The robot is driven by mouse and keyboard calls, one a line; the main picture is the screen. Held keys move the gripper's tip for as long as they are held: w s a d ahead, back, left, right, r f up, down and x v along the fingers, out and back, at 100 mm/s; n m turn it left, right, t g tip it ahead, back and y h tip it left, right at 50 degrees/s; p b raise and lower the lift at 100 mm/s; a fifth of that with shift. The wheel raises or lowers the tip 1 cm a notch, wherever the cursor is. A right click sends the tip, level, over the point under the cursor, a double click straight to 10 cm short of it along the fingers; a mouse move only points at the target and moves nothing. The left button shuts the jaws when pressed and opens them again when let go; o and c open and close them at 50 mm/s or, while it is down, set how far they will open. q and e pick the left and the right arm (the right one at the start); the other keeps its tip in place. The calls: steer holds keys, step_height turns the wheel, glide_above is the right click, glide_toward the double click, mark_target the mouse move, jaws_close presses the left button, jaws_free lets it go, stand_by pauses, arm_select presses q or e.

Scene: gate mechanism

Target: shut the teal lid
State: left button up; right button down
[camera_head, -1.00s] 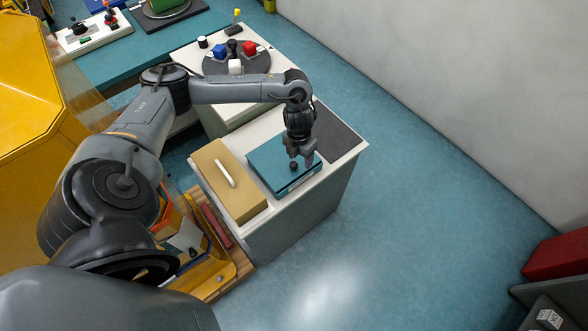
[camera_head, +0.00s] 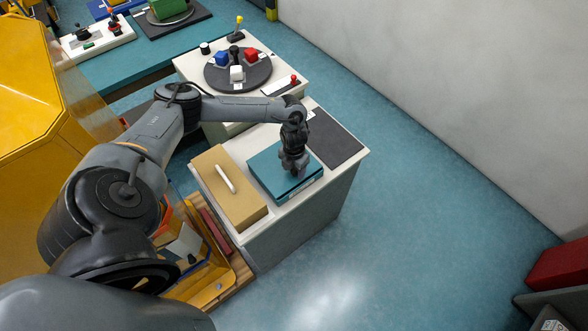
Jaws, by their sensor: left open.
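The teal lid (camera_head: 268,172) lies flat on its box on the near white cabinet, and it looks shut. My left gripper (camera_head: 297,175) is over the lid's right part, pointing down, close to the lid or touching it; I cannot tell which. It is open. The lid's dark knob is hidden behind the gripper. My right gripper is not in view.
A tan box (camera_head: 222,200) with a white handle stands just left of the teal box. A dark mat (camera_head: 333,138) lies to the right. Behind is a white table with a dark round turntable (camera_head: 250,84) bearing coloured blocks.

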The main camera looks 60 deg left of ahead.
arm_select(q)
steer(key=shift+f, duration=0.35)
steer(key=shift+c, duration=0.3)
jaws_close()
steer(key=shift+d+r, duration=0.1)
steer(key=shift+d, duration=0.05)
